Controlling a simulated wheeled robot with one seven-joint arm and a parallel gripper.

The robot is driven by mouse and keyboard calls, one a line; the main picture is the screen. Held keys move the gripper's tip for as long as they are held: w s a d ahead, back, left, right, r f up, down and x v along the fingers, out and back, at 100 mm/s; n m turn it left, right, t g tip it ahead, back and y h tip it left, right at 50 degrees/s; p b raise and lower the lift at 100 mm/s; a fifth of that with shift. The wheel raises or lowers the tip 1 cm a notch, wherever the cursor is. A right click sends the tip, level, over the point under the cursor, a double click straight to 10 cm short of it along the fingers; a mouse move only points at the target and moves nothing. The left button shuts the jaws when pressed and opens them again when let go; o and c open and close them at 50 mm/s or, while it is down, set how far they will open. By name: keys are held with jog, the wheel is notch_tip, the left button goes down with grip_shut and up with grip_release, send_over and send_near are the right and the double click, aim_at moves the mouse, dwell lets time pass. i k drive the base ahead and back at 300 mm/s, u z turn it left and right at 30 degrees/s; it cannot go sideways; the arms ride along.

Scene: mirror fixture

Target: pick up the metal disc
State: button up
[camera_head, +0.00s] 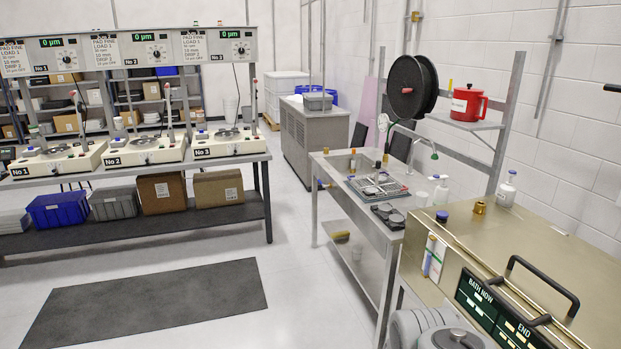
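Small round metal pieces (371,190) lie by the metal rack or tray (391,189) on the steel sink bench; they are too small to tell which is the metal disc. Dark round pieces (388,214) lie nearer the bench's front end. Flat round plates also show on the No 3 machine (228,134) and the other machines on the left bench. My gripper is not in view, so I cannot tell whether it is open or shut.
The steel sink bench (368,224) has bottles and a green-tipped tap. A brass-coloured bath cabinet (520,245) with a black handle stands at the front right. A dark floor mat (150,305) lies front left. The floor between the left bench and the sink bench is clear.

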aim_at(384, 208)
jog(key=u, duration=0.4)
jog(key=i, duration=2.6)
jog(key=u, duration=0.4)
